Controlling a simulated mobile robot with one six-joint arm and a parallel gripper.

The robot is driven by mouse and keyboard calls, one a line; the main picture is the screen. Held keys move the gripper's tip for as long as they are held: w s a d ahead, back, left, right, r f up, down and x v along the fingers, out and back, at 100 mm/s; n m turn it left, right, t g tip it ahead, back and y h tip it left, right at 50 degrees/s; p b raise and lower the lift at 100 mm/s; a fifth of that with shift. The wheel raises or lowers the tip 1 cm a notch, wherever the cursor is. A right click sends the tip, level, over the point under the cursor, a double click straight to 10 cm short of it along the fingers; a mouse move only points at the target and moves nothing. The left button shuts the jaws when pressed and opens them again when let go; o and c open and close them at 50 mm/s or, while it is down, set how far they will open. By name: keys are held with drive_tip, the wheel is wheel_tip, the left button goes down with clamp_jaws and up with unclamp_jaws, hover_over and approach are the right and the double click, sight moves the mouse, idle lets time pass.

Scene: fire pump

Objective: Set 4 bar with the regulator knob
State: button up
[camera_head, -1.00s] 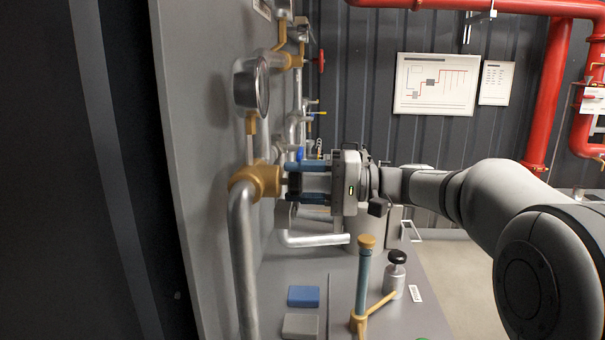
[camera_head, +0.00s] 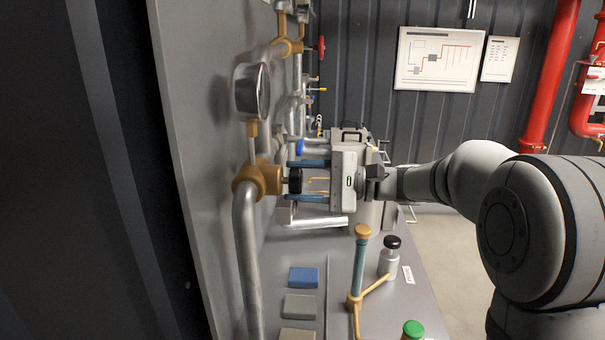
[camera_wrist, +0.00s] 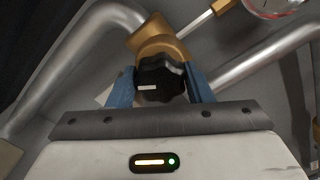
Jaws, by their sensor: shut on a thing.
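The regulator knob is black and lobed with a pale mark; it sits on the brass regulator body (camera_head: 257,180), at the end facing me. In the wrist view the knob (camera_wrist: 160,78) shows between my two blue fingers, with the brass body (camera_wrist: 165,45) behind it. My gripper (camera_head: 292,181) is shut on the knob, one finger above and one below it in the head view. The round pressure gauge (camera_head: 263,91) stands above the regulator, seen nearly edge-on. Its lower edge shows in the wrist view (camera_wrist: 272,8); I cannot read its value.
A grey pipe (camera_head: 246,265) runs down from the regulator along the panel. Below my gripper, the bench holds a brass-and-blue upright tool (camera_head: 359,262), a black-capped bottle (camera_head: 389,258) and a blue block (camera_head: 304,277). Red pipes (camera_head: 551,75) stand at the back right.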

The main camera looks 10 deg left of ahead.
idle(0.4)
drive_tip(key=o, duration=1)
drive_tip(key=d, duration=0.7)
drive_tip(key=shift+w+d+b, duration=0.25)
drive_tip(key=shift+d+b, duration=0.1)
drive_tip(key=shift+b, duration=0.05)
